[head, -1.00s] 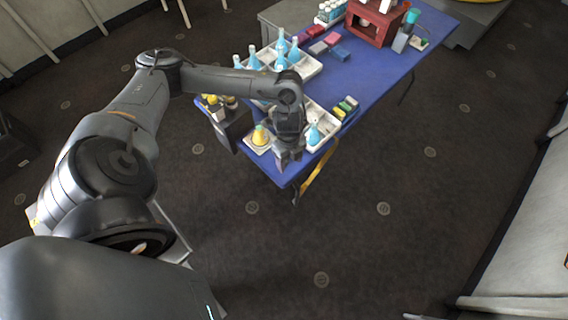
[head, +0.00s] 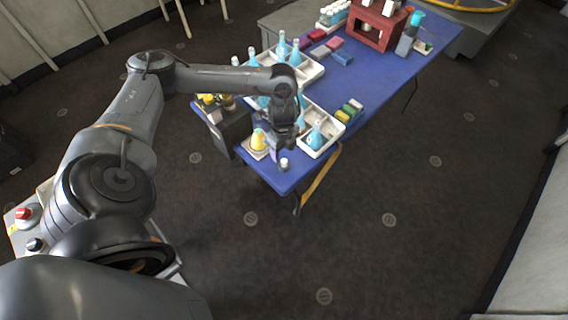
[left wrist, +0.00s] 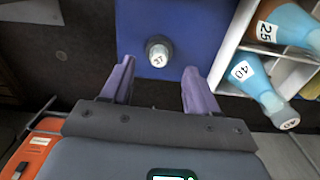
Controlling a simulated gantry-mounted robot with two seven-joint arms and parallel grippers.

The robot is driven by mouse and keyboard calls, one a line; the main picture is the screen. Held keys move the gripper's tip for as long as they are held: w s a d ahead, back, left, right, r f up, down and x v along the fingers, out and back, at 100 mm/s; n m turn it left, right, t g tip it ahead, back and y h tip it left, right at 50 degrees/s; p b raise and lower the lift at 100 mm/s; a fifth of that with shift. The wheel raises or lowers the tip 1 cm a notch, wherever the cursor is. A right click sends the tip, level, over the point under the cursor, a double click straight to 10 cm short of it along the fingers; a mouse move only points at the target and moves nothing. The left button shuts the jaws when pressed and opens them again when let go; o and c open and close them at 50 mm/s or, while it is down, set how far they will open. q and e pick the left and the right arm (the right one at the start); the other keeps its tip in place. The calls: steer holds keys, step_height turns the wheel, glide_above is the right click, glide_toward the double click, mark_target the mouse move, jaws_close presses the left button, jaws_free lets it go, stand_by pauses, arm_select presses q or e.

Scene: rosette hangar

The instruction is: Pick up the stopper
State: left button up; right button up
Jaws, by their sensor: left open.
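A small pale stopper (head: 284,163) stands on the near corner of the blue table (head: 380,92). In the left wrist view the stopper (left wrist: 159,54) shows from above, with a dark mark on its white top. My left gripper (head: 284,143) is over the near end of the table, by the stopper. In the left wrist view the left gripper (left wrist: 159,68) is open and empty. Its two fingers lie left and right of the stopper in the picture. The gap in height between fingertips and stopper is hard to tell. My right gripper is not in view.
A white tray (head: 331,148) holding blue flasks (head: 315,137) is close to the right of the gripper. A yellow flask (head: 258,140) stands to its left. Further back are another flask tray (head: 311,73), coloured blocks and a red frame (head: 374,30).

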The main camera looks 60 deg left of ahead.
mark_target(284, 160)
arm_select(q)
steer(key=f, duration=0.3)
steer(key=f+b, duration=0.1)
steer(key=shift+d+f, duration=0.35)
steer(key=shift+f, duration=0.05)
steer(key=shift+w, duration=0.1)
steer(key=shift+c, duration=0.2)
jaws_close()
steer(key=shift+r, duration=0.2)
